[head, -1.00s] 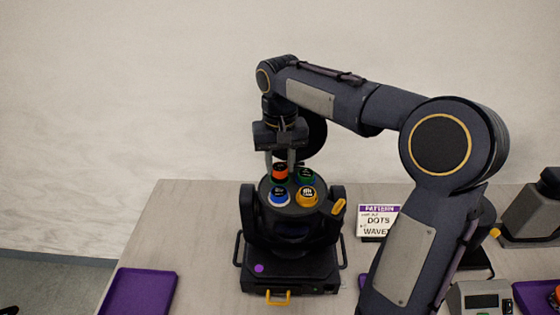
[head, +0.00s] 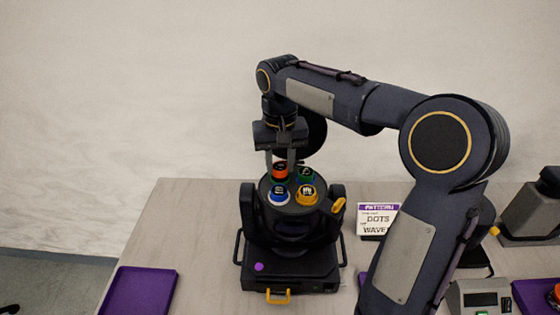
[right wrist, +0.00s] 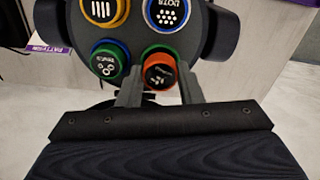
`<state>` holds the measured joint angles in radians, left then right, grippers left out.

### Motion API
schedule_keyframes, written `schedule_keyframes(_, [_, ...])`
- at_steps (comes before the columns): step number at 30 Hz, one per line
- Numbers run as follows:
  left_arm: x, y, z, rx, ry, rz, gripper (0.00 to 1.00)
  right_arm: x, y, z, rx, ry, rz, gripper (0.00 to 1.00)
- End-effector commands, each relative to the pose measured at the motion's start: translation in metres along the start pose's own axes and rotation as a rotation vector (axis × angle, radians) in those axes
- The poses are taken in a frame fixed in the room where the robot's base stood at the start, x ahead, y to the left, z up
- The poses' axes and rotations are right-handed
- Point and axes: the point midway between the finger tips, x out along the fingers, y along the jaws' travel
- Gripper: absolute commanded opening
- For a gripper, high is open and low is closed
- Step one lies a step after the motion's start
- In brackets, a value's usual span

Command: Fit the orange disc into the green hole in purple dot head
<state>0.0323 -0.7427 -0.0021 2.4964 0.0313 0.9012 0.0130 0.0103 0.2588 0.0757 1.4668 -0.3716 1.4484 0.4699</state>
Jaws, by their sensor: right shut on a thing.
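The purple dot head is a black stage-light head on a base with a purple dot (head: 259,267); its round face (head: 292,206) points up. My right gripper (head: 280,160) comes down over the back left of that face and is shut on the orange disc (head: 281,170). The right wrist view shows the orange disc (right wrist: 160,72) between the fingertips, with a green rim (right wrist: 150,52) partly showing around it. How deep the disc sits is hidden. Discs with green, blue and yellow colours fill the other places. My left gripper is not in view.
A sign reading PATTERN (head: 377,219) stands right of the head. A purple tray (head: 140,291) lies at front left, another (head: 532,296) at far right. A small grey device (head: 480,298) is at front right. Table left of the head is clear.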

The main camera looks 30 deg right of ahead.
Motion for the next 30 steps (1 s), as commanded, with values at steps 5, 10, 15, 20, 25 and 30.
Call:
schedule_keyframes(5, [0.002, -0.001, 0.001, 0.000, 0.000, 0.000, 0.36, 0.004, 0.000, 0.000, 0.000, 0.000, 0.000, 0.11])
schedule_keyframes(10, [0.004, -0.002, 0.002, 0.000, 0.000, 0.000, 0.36, 0.008, 0.000, 0.000, 0.000, 0.000, 0.000, 0.11])
schedule_keyframes(15, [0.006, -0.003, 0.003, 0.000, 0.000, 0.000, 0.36, 0.011, 0.000, 0.000, 0.000, 0.000, 0.000, 0.11])
schedule_keyframes(20, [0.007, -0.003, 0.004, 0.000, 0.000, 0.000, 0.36, 0.014, 0.000, 0.000, 0.000, -0.001, 0.000, 0.11])
schedule_keyframes(25, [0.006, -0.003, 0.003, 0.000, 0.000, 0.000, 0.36, 0.013, 0.000, 0.000, 0.000, 0.000, 0.000, 0.55])
schedule_keyframes(30, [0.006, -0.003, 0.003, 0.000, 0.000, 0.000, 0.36, 0.013, 0.000, 0.000, 0.000, 0.000, 0.000, 0.58])
